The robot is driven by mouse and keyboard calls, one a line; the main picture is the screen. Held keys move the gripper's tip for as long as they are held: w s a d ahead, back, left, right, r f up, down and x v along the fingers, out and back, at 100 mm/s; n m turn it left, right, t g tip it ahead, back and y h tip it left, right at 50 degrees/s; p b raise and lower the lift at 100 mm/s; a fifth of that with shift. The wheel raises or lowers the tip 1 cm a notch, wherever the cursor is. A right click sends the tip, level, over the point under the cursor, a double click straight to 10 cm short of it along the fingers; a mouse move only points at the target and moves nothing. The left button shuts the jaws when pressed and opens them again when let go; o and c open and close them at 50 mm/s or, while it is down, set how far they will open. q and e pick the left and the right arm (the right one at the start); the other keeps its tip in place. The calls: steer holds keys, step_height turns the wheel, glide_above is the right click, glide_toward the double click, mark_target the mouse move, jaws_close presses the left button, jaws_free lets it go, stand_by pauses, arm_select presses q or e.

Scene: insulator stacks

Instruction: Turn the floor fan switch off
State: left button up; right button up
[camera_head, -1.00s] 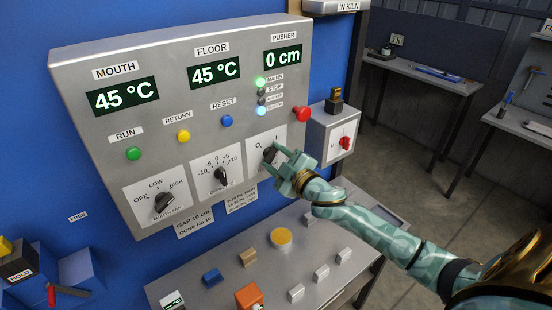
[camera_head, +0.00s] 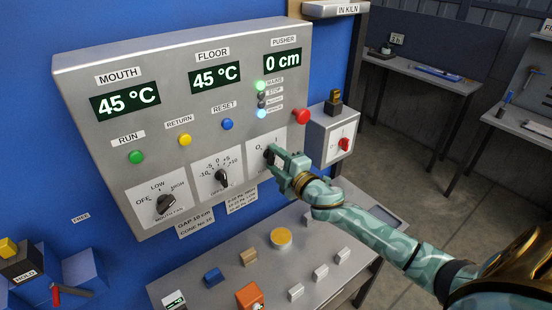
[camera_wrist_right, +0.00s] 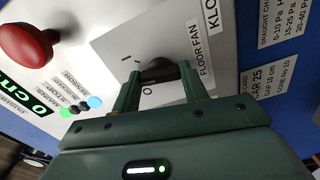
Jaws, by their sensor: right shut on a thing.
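The floor fan switch is a black rotary knob (camera_head: 269,154) on a white plate at the lower right of the grey control panel (camera_head: 215,52). In the right wrist view the knob (camera_wrist_right: 159,71) sits between the fingertips, beside the FLOOR FAN label (camera_wrist_right: 200,62), with I and O marks on its plate. My right gripper (camera_wrist_right: 157,80) is shut on the knob; it also shows in the head view (camera_head: 278,160). The fingers partly hide the knob, so I cannot tell exactly which mark it points to. My left gripper is out of view.
A red push button (camera_head: 301,116) is just above right of the gripper. The mouth fan knob (camera_head: 165,204) and another knob (camera_head: 222,178) are to the left. A box with a red switch (camera_head: 344,144) stands at right. Several small blocks lie on the shelf below.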

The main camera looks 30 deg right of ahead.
steer(key=n, duration=0.5)
steer(key=shift+n+p, duration=0.3)
steer(key=shift+p, duration=0.05)
steer(key=shift+f+n, duration=0.1)
steer(key=shift+n, duration=2.1)
steer(key=o, duration=1)
steer(key=shift+s+d+b, duration=0.2)
steer(key=shift+s+b, duration=0.2)
steer(key=shift+s, duration=2.3)
steer(key=shift+s+d+b, duration=0.25)
steer(key=shift+s+b, duration=0.15)
steer(key=shift+s, duration=2.35)
steer(key=shift+s+d+b, duration=0.2)
steer(key=shift+s+b, duration=0.2)
steer(key=shift+s, duration=2.3)
